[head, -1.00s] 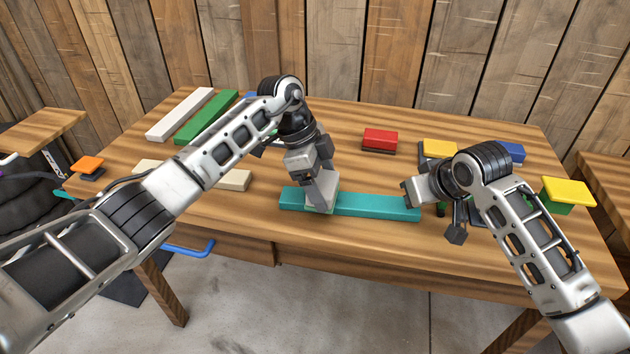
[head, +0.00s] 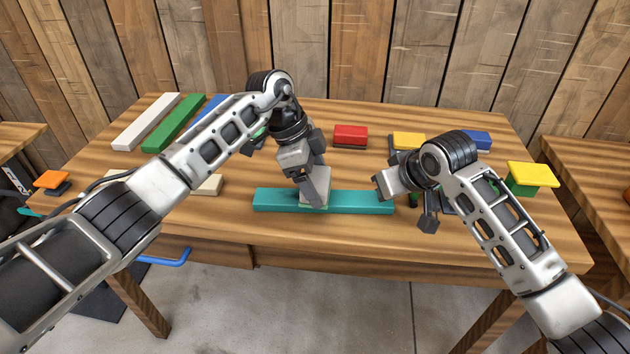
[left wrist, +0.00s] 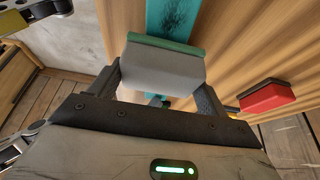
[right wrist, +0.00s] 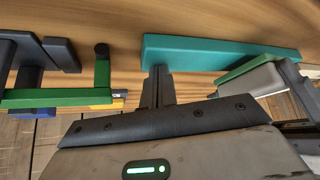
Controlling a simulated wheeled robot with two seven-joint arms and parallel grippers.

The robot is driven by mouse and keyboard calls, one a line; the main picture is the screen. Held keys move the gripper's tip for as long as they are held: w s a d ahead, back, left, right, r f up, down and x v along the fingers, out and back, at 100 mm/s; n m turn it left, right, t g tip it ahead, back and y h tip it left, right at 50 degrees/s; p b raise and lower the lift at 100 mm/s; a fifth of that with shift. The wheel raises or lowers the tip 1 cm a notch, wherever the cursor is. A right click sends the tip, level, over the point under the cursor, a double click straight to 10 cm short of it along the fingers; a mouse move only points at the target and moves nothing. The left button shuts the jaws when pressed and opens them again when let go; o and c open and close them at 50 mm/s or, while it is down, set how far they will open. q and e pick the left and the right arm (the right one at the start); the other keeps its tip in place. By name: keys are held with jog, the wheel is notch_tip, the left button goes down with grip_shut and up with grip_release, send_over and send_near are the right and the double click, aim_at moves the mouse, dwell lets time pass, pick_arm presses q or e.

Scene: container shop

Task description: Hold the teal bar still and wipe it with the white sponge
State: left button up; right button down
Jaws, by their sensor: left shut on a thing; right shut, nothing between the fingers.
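The teal bar (head: 352,202) lies lengthwise on the table near its front edge. A dark smudged patch shows on the bar (left wrist: 172,18) in the left wrist view. My left gripper (head: 315,195) points down and is shut on the white sponge (left wrist: 160,68). The sponge's green underside rests on the bar's top, a little left of its middle in the head view. My right gripper (head: 380,185) is shut and empty at the bar's right end. Its fingertips (right wrist: 158,75) overlap the bar's edge in the right wrist view; I cannot tell whether they press on it.
White (head: 146,120) and green (head: 174,122) long bars lie at the back left, with a blue one partly behind my left arm. A red block (head: 350,133) stands behind the teal bar. Yellow (head: 408,140) and yellow-green (head: 532,176) pieces stand on the right.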

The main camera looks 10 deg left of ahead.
pick_arm(q)
jog(key=shift+r, duration=2.4)
pick_arm(e)
jog(key=shift+s+f, duration=0.15)
jog(key=shift+f, duration=0.2)
pick_arm(q)
jog(key=shift+r, duration=0.1)
pick_arm(e)
jog(key=shift+r, duration=0.15)
pick_arm(q)
notch_tip(320, 180, up, 4)
jog(key=p, duration=0.4)
pick_arm(e)
notch_tip(320, 180, up, 4)
jog(key=shift+f, duration=0.1)
notch_tip(320, 180, up, 4)
jog(key=p, duration=0.5)
jog(key=shift+f, duration=0.2)
pick_arm(q)
notch_tip(320, 180, up, 4)
jog(key=shift+r, duration=0.25)
jog(key=shift+w, duration=0.1)
pick_arm(e)
jog(key=shift+f, duration=0.1)
